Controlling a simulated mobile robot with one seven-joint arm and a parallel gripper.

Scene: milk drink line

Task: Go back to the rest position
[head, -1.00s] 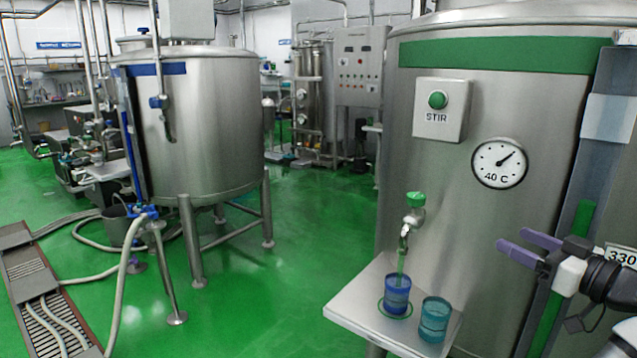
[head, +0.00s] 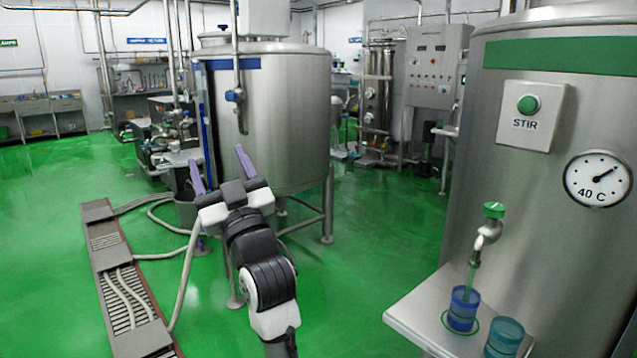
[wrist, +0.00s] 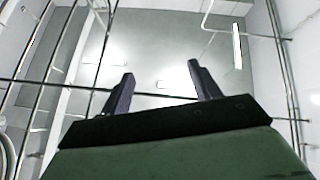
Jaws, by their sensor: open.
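My gripper (head: 221,170) is raised in the middle left of the head view, in front of the far steel tank. Its two purple fingers are spread apart with nothing between them. In the wrist view the open fingers (wrist: 162,90) point up toward the ceiling, with only ceiling, pipes and a lamp beyond them. My gripper is well apart from the cups and the tap.
A steel tank (head: 590,100) with a STIR button (head: 528,105) and dial (head: 598,179) stands at right. Its green-handled tap (head: 489,236) is above a blue cup (head: 463,308) on a shelf (head: 415,313); a teal cup (head: 504,338) stands beside it. A floor drain (head: 124,285) runs at left.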

